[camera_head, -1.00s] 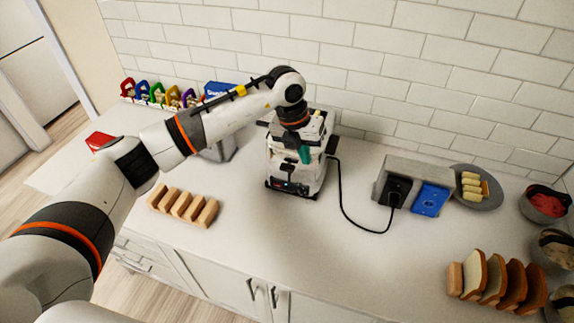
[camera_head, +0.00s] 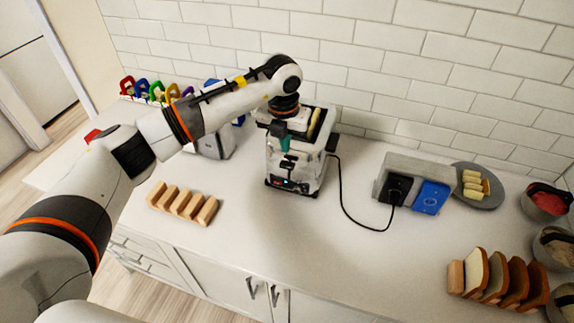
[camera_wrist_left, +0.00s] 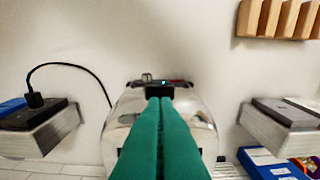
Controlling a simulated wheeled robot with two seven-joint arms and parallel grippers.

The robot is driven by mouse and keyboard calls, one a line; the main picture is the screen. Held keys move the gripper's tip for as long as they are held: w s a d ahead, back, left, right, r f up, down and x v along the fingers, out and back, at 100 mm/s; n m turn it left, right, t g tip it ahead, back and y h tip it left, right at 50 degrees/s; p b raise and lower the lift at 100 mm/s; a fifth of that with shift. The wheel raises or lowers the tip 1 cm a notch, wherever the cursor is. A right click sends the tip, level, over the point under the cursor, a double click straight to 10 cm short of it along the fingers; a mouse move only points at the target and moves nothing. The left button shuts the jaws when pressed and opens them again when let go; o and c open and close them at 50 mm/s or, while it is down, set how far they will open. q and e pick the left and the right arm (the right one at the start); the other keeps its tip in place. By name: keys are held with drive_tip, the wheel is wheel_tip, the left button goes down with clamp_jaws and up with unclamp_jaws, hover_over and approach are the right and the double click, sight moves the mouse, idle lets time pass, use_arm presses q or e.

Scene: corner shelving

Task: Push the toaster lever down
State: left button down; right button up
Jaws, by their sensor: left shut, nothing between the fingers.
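The chrome toaster (camera_head: 298,172) stands on the counter against the tiled wall, with a pale bread slice (camera_head: 315,121) showing in its top. My left gripper (camera_head: 287,146) is over the front side of the toaster, pointing down, with its teal fingers shut and empty. In the left wrist view the shut fingers (camera_wrist_left: 160,103) reach over the toaster (camera_wrist_left: 198,118), and their tips overlap a black lever (camera_wrist_left: 160,90) on its front. I cannot tell whether they touch it. My arm and fingers hide part of the toaster top. My right gripper is not in view.
A black cord runs right from the toaster to a plug (camera_head: 397,188) in a grey outlet block (camera_head: 418,168). Wooden blocks (camera_head: 182,203) lie front left, and bread slices (camera_head: 497,280) stand front right. A plate (camera_head: 484,197) is at the right. The counter before the toaster is clear.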

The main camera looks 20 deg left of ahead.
sight(286, 166)
use_arm(q)
drive_tip(key=shift+w+f+b, duration=0.15)
drive_tip(key=shift+f+b, duration=0.45)
drive_tip(key=shift+f, duration=0.7)
drive_tip(key=shift+w+f+b, duration=0.15)
drive_tip(key=shift+f+b, duration=0.4)
drive_tip(key=shift+f, duration=0.75)
wheel_tip(286, 166, down, 6)
drive_tip(key=b, duration=0.4)
drive_tip(key=shift+b, duration=0.3)
drive_tip(key=s, duration=0.1)
drive_tip(key=s+r+p, duration=0.1)
drive_tip(key=s, duration=0.1)
drive_tip(key=shift+s+r, duration=0.1)
